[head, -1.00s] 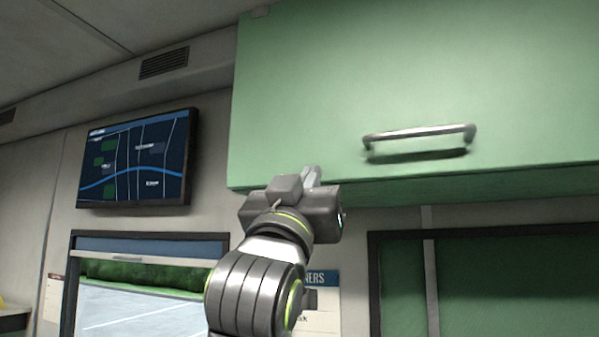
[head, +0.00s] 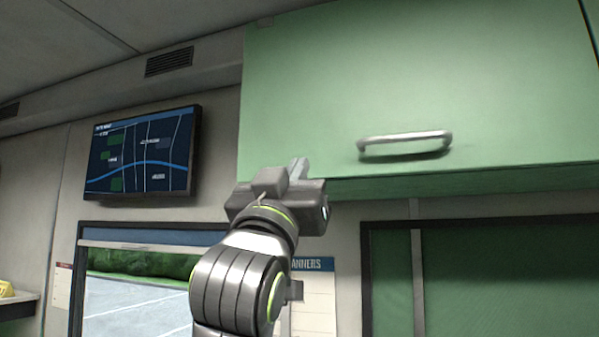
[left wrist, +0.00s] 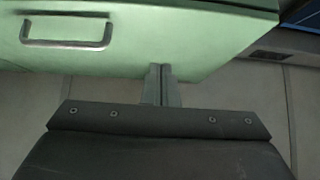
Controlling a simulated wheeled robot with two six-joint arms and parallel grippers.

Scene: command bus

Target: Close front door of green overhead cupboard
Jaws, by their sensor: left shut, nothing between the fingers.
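The green overhead cupboard's front door (head: 400,75) fills the upper right of the head view. It hangs low, with a narrow green strip of the cupboard's underside (head: 450,181) showing below it. Whether a gap remains behind the door I cannot tell. A metal bar handle (head: 404,142) is near its lower edge; it also shows in the left wrist view (left wrist: 67,43). My left gripper (head: 299,170) is shut and empty, its fingertips overlapping the door's lower edge left of the handle. The left wrist view shows the closed fingers (left wrist: 160,72) against the door's face; contact is unclear. My right gripper is out of sight.
A wall screen with a map (head: 142,152) hangs left of the cupboard. A window (head: 140,290) is below it. A dark-framed green panel (head: 500,275) is below the cupboard. A vent (head: 169,62) is near the ceiling.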

